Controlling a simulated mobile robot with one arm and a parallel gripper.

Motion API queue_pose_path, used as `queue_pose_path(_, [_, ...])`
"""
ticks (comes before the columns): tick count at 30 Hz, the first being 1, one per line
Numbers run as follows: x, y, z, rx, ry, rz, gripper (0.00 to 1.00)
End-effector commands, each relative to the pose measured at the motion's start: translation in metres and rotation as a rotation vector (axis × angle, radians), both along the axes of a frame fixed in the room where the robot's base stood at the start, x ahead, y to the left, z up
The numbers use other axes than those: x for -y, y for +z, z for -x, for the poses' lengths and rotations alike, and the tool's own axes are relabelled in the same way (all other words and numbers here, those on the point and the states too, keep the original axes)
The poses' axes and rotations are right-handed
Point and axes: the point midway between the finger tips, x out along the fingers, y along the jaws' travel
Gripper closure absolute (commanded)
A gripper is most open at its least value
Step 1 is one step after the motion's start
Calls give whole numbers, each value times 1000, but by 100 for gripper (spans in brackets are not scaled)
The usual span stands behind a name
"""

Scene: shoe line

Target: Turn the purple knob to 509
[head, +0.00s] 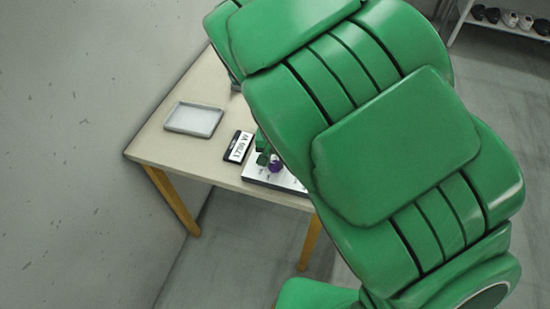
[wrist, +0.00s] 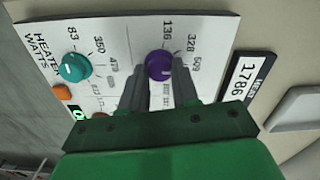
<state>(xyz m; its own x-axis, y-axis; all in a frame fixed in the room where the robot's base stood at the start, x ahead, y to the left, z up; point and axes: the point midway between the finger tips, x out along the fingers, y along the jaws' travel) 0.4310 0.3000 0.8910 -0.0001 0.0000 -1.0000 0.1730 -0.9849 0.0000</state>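The purple knob (wrist: 158,64) sits on a white panel (wrist: 115,35) with printed numbers around it. I read 136 and 328 beside it, and a blurred number like 509 to the right. My gripper (wrist: 159,68) is at the purple knob, one grey finger on each side, with the fingers apart. I cannot tell whether they touch it. The knob's pointer is too small to read, and its near side is partly hidden.
A teal knob (wrist: 75,67) with its own numbers and an orange button (wrist: 61,92) are left of the purple knob. A black-and-white label reading 1786 (wrist: 245,76) and a grey tray (head: 194,119) lie beside the panel on the table (head: 160,150).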

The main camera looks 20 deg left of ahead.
Motion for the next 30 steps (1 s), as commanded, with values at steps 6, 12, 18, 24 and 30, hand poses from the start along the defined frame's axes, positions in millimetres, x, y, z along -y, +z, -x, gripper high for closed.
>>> queue_pose_path(6, [0, 0, 0, 0, 1, 0, 44])
queue_pose_path(12, [0, 0, 0, 0, 1, 0, 44])
queue_pose_path(18, [0, 4, 0, 1, 1, -1, 44])
queue_pose_path(24, [0, 21, -1, 4, 0, -3, 44])
queue_pose_path(30, [-1, 48, -2, 6, 1, -3, 44])
